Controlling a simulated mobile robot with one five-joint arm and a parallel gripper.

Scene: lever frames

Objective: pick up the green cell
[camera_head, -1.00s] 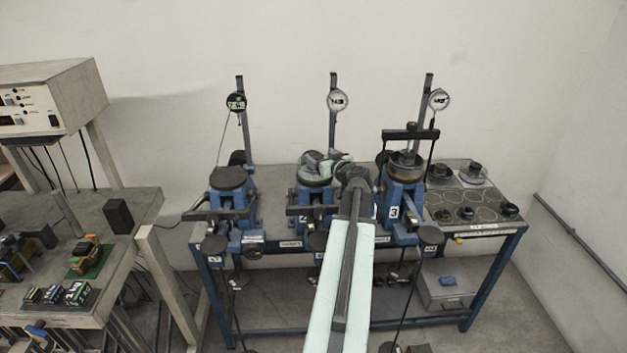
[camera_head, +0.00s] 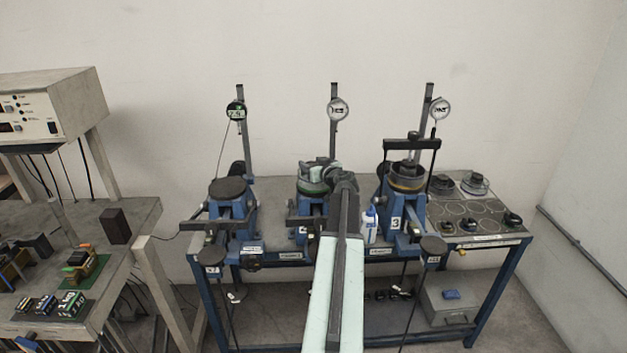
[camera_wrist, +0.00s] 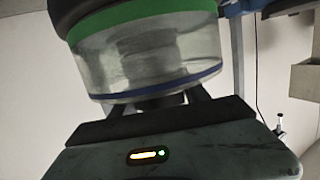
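The green cell (camera_head: 311,188) is at the middle blue stand in the camera_head view. The camera_wrist view shows it close up as a clear cylinder (camera_wrist: 150,60) with a green band above and a thin blue band below. My gripper (camera_head: 322,172) is right at the cell in the camera_head view, and my arm hides part of the stand. In the camera_wrist view the dark gripper body spans the bottom, close to the cell. The fingertips are not clear, so I cannot tell whether they are closed on it.
A left stand (camera_head: 230,215) and a right stand (camera_head: 405,205) with a black-handled clamp flank the cell. Thin gauge posts rise behind. A white-and-blue bottle (camera_head: 369,226) stands right of my arm. Several dark caps sit on the grey tray (camera_head: 470,214) at right.

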